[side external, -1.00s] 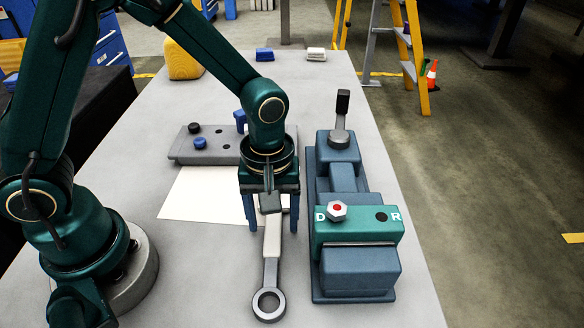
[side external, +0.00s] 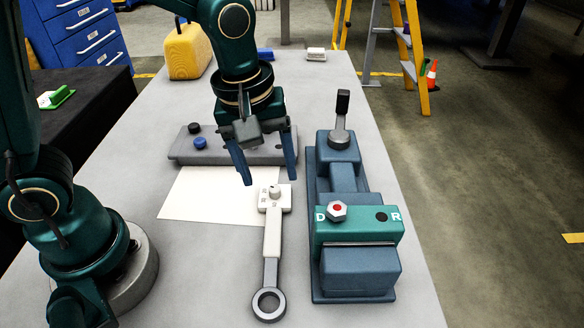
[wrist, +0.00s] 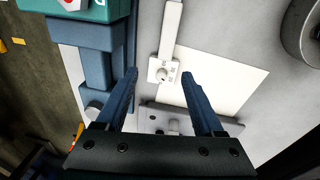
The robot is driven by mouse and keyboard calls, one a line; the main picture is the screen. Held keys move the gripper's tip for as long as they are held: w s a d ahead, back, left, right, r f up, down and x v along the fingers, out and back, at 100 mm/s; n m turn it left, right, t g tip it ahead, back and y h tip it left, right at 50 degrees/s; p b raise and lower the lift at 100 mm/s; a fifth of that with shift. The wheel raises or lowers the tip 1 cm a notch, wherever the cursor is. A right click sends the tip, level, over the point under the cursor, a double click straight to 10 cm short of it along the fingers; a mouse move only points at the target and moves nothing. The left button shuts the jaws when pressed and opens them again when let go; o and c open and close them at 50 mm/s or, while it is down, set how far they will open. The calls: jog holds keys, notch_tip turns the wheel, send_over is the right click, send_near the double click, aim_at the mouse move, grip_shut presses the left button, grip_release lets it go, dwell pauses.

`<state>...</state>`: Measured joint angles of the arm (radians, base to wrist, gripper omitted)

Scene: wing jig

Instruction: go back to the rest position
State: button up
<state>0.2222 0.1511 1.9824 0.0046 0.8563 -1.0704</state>
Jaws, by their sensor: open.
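My gripper (side external: 268,176) is open and empty, raised above the table between the grey tray and the white-handled tool. Its two blue fingers also show spread apart in the wrist view (wrist: 160,80). The tool (side external: 272,232) lies on the table, with a grey ring at its near end and a white square head with a small knob at its far end. The head also shows in the wrist view (wrist: 164,72), beyond the fingertips and apart from them.
A blue jig with a teal block marked D and R (side external: 358,226) stands right of the tool. A grey tray with knobs (side external: 182,150) and a white sheet (side external: 205,195) lie to the left. A yellow container (side external: 187,52) stands at the back.

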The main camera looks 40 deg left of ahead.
jog(key=s+a+r+m+t, duration=0.3)
jog(key=s+a+r+m, duration=0.2)
jog(key=s+m, duration=0.4)
jog(key=shift+a+r+m+t, duration=0.3)
jog(key=shift+a+t, duration=0.05)
jog(key=shift+t, duration=0.05)
jog(key=shift+s, duration=0.1)
